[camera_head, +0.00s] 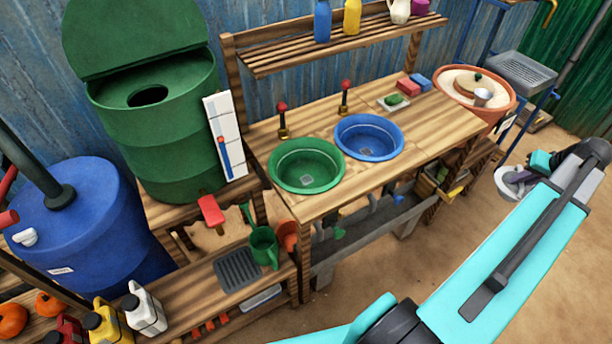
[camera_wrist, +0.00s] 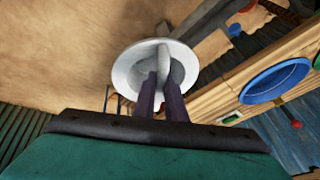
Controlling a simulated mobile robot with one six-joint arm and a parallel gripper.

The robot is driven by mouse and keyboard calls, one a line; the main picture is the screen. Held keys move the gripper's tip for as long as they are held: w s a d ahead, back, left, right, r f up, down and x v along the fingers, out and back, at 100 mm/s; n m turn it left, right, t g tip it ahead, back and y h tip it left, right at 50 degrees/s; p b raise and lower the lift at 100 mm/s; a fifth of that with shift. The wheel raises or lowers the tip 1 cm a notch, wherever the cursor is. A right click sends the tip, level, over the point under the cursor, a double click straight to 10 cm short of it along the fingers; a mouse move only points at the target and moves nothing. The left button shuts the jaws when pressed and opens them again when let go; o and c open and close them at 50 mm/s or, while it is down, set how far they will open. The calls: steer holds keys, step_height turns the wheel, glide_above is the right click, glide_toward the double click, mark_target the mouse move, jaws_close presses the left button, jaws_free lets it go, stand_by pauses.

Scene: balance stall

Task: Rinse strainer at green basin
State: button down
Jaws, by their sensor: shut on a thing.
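My gripper (camera_wrist: 161,84) is shut on a pale grey-white, round strainer (camera_wrist: 128,72), seen in the wrist view with its wide rim around the dark fingers. In the head view my gripper (camera_head: 533,174) and the strainer (camera_head: 505,184) are at the far right, beyond the right end of the bench and apart from it. The green basin (camera_head: 286,163) is set in the wooden bench top at its left, under a red-topped tap (camera_head: 283,118). No water shows from the tap.
A blue basin (camera_head: 369,136) with its own red-topped tap (camera_head: 345,97) sits right of the green one. Sponges (camera_head: 408,87) lie at the bench's back right. A terracotta tub (camera_head: 506,106) stands beyond. Open dirt floor (camera_head: 450,230) lies before the bench.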

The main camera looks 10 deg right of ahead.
steer(key=shift+r+p, duration=1.05)
steer(key=shift+r, duration=0.95)
steer(key=shift+w, duration=0.1)
steer(key=w+a+r+n+y+b, duration=0.1)
steer(key=w+a+r+n+b, duration=0.1)
steer(key=w+a, duration=1)
steer(key=w+a+r+n+y+b, duration=0.1)
steer(key=w+a+r+n, duration=0.15)
steer(key=w+a, duration=0.95)
steer(key=w+a+r+n+b, duration=0.1)
steer(key=w+a+r, duration=0.1)
steer(key=a, duration=1.5)
steer(key=w+a+r+n+y+b, duration=0.1)
steer(key=w+a+r+n+b, duration=0.1)
steer(key=a, duration=1.6)
steer(key=shift+w+a+r+g, duration=0.2)
steer(key=shift+w+r+g, duration=0.15)
steer(key=shift+w, duration=0.4)
